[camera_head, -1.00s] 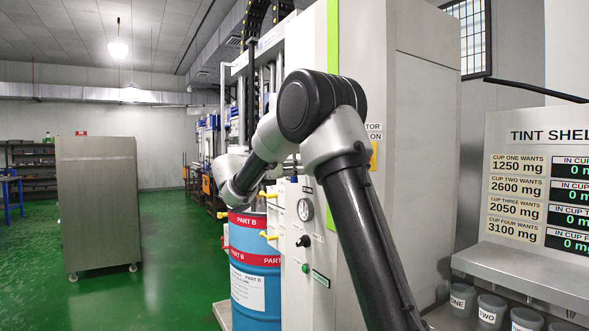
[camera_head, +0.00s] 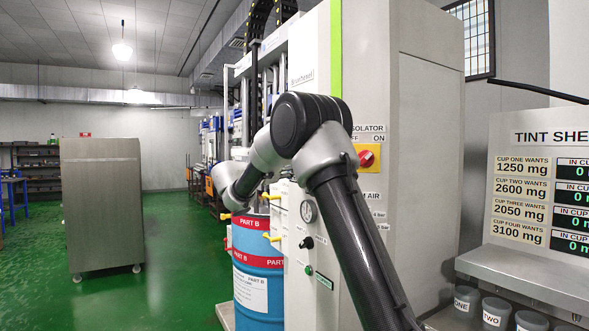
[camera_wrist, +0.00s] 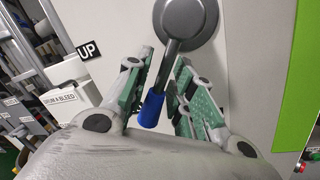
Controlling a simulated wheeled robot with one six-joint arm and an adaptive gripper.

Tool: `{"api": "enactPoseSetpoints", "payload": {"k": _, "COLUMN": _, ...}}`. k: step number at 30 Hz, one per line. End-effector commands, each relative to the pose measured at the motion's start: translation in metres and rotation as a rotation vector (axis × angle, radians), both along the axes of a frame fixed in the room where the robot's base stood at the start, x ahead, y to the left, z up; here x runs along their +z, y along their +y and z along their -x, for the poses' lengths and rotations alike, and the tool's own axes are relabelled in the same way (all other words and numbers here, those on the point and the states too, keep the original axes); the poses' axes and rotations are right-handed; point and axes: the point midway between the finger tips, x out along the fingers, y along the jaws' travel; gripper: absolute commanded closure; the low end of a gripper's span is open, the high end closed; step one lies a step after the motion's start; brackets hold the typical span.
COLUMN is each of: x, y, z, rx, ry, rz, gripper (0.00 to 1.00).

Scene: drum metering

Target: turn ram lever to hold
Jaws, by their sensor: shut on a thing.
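The ram lever (camera_wrist: 173,50) shows in the wrist view, with a round grey hub on a pale panel and a grey arm slanting down to a blue grip (camera_wrist: 152,108). A black "UP" label (camera_wrist: 88,50) is left of the hub. My gripper (camera_wrist: 164,62) has its green-padded fingers on either side of the lever arm and is shut on it. The blue grip sits between the fingers, nearer the left one. No "hold" mark can be seen. In the head view my arm covers the lever and gripper.
The blue and red Part B drum (camera_head: 257,285) stands below my forearm. A red isolator knob (camera_head: 367,157) is on the cabinet (camera_head: 420,150) right of my arm. A grey wheeled cabinet (camera_head: 101,205) stands left, with open green floor around it. Cups (camera_head: 495,312) sit at lower right.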

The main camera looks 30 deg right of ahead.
Motion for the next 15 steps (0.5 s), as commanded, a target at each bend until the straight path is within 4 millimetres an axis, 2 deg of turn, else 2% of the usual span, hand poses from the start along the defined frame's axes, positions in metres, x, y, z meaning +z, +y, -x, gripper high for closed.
{"api": "enactPoseSetpoints", "payload": {"k": 6, "x": 0.004, "y": 0.0004, "z": -0.006, "rx": 0.0, "ry": -0.116, "rz": -0.004, "gripper": 1.0}}
{"api": "enactPoseSetpoints", "payload": {"k": 15, "x": 0.0071, "y": 0.0005, "z": -0.0087, "rx": 0.0, "ry": -0.187, "rz": -0.007, "gripper": 1.0}}
